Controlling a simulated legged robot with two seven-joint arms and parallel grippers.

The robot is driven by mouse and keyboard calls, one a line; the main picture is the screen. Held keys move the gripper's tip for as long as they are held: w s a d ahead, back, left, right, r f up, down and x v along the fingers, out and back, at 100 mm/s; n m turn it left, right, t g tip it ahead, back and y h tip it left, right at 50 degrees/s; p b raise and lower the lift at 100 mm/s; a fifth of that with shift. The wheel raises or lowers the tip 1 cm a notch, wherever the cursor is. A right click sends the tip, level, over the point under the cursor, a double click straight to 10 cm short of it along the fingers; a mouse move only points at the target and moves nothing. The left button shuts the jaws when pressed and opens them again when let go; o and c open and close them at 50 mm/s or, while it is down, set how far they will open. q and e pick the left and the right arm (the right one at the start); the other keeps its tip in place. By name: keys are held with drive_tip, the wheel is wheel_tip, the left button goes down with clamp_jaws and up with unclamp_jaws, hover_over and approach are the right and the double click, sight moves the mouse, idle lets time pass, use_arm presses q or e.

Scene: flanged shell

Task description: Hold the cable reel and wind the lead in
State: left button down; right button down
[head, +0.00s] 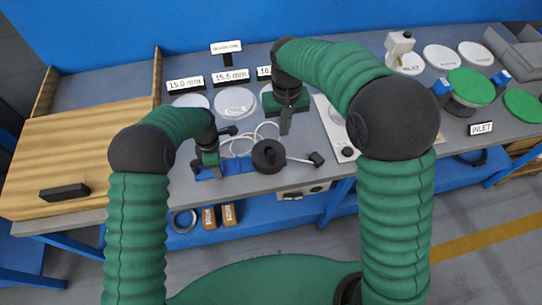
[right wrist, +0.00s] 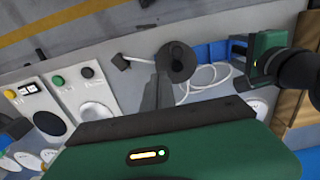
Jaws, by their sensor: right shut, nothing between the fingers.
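The black cable reel (head: 268,155), a round drum with a raised centre knob, sits on the grey bench; the right wrist view shows it too (right wrist: 176,62). Its white lead (head: 240,140) lies in loose loops behind and left of it. A black plug (head: 316,159) lies to the right at the end of a short white length. My right gripper (head: 285,130) is shut and empty, its fingertips pointing down just behind and right of the reel; contact cannot be told.
A blue piece (head: 236,166) lies by my left gripper. A white control panel (right wrist: 75,85) with buttons stands right of the reel in the head view. Labelled white discs (head: 235,102) line the back. A wooden board (head: 80,150) covers the left end. The bench's front edge is close to the reel.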

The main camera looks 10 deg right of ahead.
sight(270, 153)
drive_tip(key=shift+f, duration=1.7)
idle(0.6)
drive_tip(key=shift+f, duration=3.1)
